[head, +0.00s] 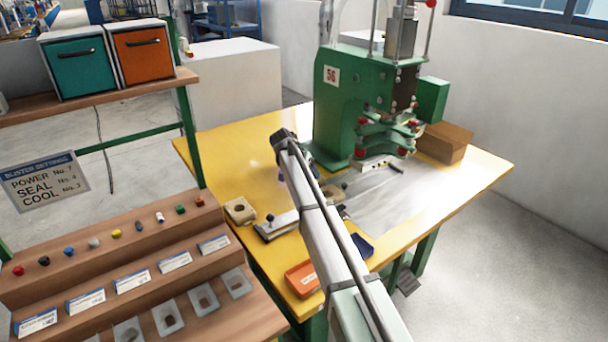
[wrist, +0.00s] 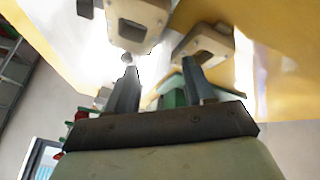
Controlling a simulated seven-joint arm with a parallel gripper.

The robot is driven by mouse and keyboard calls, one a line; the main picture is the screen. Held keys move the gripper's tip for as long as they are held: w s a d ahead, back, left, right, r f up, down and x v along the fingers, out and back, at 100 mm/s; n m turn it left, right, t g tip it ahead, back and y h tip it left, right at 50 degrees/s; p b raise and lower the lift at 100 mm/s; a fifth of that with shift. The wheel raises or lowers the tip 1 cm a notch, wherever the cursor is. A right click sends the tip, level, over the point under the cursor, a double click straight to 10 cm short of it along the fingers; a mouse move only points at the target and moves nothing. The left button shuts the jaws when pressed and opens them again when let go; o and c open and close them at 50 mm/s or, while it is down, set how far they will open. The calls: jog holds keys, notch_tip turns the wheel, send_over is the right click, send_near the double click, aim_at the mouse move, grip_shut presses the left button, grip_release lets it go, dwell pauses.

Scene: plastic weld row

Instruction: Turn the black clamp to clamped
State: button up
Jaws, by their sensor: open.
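My gripper (wrist: 160,75) is open in the wrist view, its two dark fingers apart with nothing seen held between them. A beige block with an opening (wrist: 140,18) lies just beyond the left finger, and a second beige block (wrist: 207,44) lies beyond the right finger. A small black knob (wrist: 85,8) shows at the top left there. In the head view my arm hides the gripper and part of the fixture. A small black knob (head: 270,217) stands on a metal plate (head: 280,226) left of my arm. I cannot tell which black part is the clamp or its setting.
The green press (head: 340,105) stands at the back of the yellow table (head: 475,178), with a brown box (head: 445,142) at its right. An orange tray (head: 302,279) lies at the front edge. A beige block (head: 239,210) sits left. A stepped wooden rack (head: 120,245) stands nearby.

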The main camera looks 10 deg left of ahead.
jog(key=shift+s+a+r+n+y, duration=0.1)
jog(key=shift+s+a+n+y, duration=0.2)
jog(key=shift+n+y, duration=0.3)
jog(key=shift+s+a+r+n+y, duration=0.1)
jog(key=shift+s+a+n+y, duration=0.2)
jog(key=shift+n+y, duration=0.25)
